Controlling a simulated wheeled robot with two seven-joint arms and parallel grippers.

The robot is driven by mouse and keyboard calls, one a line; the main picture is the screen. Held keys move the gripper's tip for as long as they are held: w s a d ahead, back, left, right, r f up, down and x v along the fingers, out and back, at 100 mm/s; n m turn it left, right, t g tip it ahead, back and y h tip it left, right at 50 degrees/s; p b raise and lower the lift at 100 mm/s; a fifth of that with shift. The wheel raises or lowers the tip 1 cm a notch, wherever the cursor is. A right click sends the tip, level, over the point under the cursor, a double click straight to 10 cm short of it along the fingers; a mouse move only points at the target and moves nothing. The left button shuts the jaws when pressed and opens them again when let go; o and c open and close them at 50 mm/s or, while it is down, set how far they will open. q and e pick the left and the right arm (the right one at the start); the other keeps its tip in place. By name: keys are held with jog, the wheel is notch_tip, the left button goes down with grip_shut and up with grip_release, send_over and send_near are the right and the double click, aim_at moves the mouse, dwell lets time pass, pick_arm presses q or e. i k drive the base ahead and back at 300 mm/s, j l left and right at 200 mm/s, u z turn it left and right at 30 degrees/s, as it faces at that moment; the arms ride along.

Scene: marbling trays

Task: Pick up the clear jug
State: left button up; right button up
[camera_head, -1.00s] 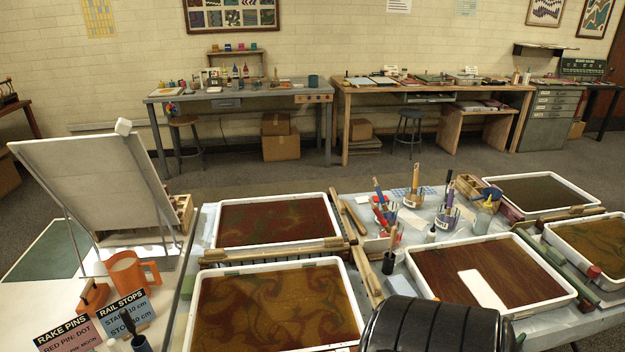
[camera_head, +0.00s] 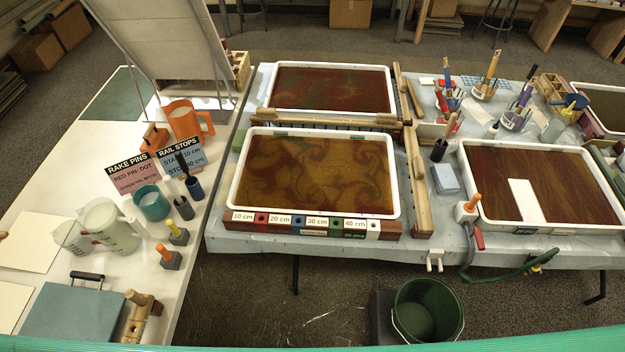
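A translucent, pale jug (camera_head: 108,230) with a handle on its right side stands upright on the white table (camera_head: 55,190) at the left. A smaller pale, see-through vessel (camera_head: 70,237) stands close at its left; I cannot tell if the two touch. An orange jug (camera_head: 184,122) stands farther back on the same table. Neither of my grippers is in view.
Around the pale jug are a teal cup (camera_head: 151,203), small dark blocks with coloured knobs (camera_head: 178,233), and signs (camera_head: 132,172). A teal board with a black handle (camera_head: 72,311) lies in front. Marbling trays (camera_head: 240,195) fill the table to the right. A green bucket (camera_head: 427,308) stands on the floor.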

aim_at(100, 217)
jog(key=u, duration=1.55)
jog(key=k+j+z, duration=0.25)
jog(key=j+z, duration=0.25)
jog(key=k+j+z, duration=0.2)
jog(key=z, duration=0.25)
jog(key=k+j+z, duration=0.15)
jog(key=k+z, duration=0.35)
jog(key=i, duration=0.1)
